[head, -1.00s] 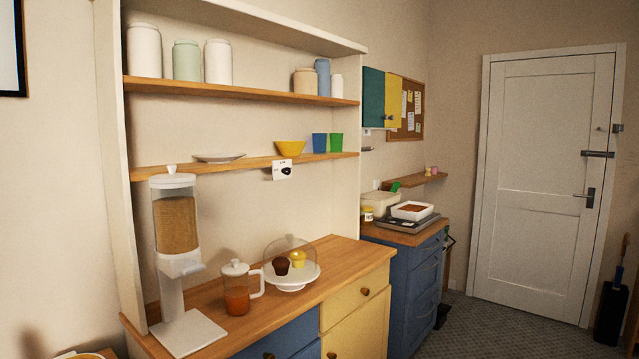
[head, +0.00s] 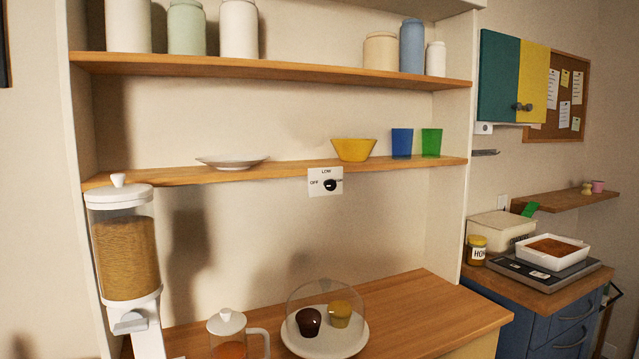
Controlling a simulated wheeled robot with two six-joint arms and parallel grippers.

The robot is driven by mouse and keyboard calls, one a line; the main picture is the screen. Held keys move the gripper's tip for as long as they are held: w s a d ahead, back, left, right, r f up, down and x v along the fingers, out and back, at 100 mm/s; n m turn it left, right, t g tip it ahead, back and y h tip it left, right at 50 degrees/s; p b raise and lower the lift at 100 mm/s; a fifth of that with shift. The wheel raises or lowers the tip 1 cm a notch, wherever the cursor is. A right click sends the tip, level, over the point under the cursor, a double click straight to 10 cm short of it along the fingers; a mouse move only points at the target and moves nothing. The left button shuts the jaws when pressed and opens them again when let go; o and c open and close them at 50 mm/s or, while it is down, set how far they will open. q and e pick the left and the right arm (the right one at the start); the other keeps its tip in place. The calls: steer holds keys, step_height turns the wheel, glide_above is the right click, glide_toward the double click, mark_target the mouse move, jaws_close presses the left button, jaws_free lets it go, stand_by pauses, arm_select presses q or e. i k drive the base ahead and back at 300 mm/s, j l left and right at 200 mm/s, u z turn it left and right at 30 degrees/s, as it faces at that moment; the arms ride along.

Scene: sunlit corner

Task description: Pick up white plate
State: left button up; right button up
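The white plate (head: 233,162) lies flat on the lower wooden shelf (head: 290,171), left of the yellow bowl. It is a shallow plate seen nearly edge-on, with clear shelf around it. A white cake stand (head: 345,347) with a clear dome and two muffins also shows on the counter below. Neither of my grippers is in the head view.
A yellow bowl (head: 353,149), blue cup (head: 402,143) and green cup (head: 431,142) share the shelf. A dial panel (head: 325,181) sits at its front edge. The cereal dispenser (head: 127,255) and jug (head: 228,336) stand below. Jars (head: 239,28) line the shelf above.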

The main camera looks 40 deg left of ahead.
mark_target(233, 163)
steer(key=i+l+u, duration=0.1)
steer(key=i+u, duration=0.35)
steer(key=i+l+u, duration=0.2)
steer(key=u, duration=0.25)
steer(key=i+l+u, duration=0.65)
steer(key=l+u, duration=0.2)
steer(key=j, duration=0.1)
